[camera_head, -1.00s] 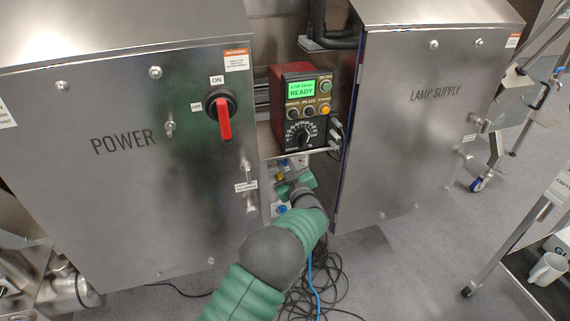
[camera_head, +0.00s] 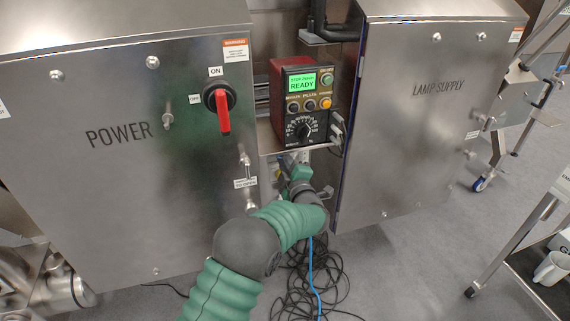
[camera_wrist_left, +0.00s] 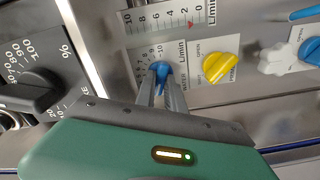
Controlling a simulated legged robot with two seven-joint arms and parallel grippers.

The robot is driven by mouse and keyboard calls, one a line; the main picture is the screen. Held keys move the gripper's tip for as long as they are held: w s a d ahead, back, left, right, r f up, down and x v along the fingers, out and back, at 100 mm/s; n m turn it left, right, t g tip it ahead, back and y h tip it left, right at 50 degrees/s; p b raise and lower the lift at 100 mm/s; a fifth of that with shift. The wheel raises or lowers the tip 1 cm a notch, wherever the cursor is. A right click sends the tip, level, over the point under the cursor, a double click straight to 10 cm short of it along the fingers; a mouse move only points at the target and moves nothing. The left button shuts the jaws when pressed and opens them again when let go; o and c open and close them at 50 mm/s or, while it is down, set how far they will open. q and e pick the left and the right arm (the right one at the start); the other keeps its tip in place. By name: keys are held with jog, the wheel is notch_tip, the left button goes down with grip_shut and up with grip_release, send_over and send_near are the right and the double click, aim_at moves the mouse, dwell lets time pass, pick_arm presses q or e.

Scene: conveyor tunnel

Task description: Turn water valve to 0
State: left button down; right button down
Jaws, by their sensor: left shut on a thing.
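In the left wrist view, a small blue valve knob (camera_wrist_left: 162,68) sits on a pale panel with a numbered scale marked L/min around it. The numbers near 10 show beside it; where the knob points is hard to tell. My left gripper (camera_wrist_left: 161,79) is shut on this knob, its two grey fingers on either side. In the head view, my left gripper (camera_head: 298,174) reaches into the gap between the two steel cabinets, below the control box; its fingertips and the knob are hidden there. My right gripper is not in view.
A yellow knob (camera_wrist_left: 221,67) sits right of the blue one, with a white knob (camera_wrist_left: 277,60) farther right. A flow scale (camera_wrist_left: 170,15) is above. The control box (camera_head: 303,100) with its black dial is close by. The power cabinet (camera_head: 120,160) and lamp supply cabinet (camera_head: 430,130) flank the gap.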

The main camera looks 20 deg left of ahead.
pick_arm(q)
jog(key=n+b, duration=0.1)
jog(key=n, duration=0.1)
jog(key=n+b, duration=0.1)
jog(key=n, duration=0.1)
jog(key=n+b, duration=0.2)
jog(key=shift+a+f+n, duration=0.15)
jog(key=shift+f+n, duration=0.15)
jog(key=shift+f, duration=0.1)
jog(key=shift+s, duration=0.1)
jog(key=c, duration=1.4)
grip_release()
jog(key=shift+c, duration=0.2)
jog(key=shift+r, duration=0.15)
jog(key=p+v, duration=0.6)
jog(key=v, duration=1.1)
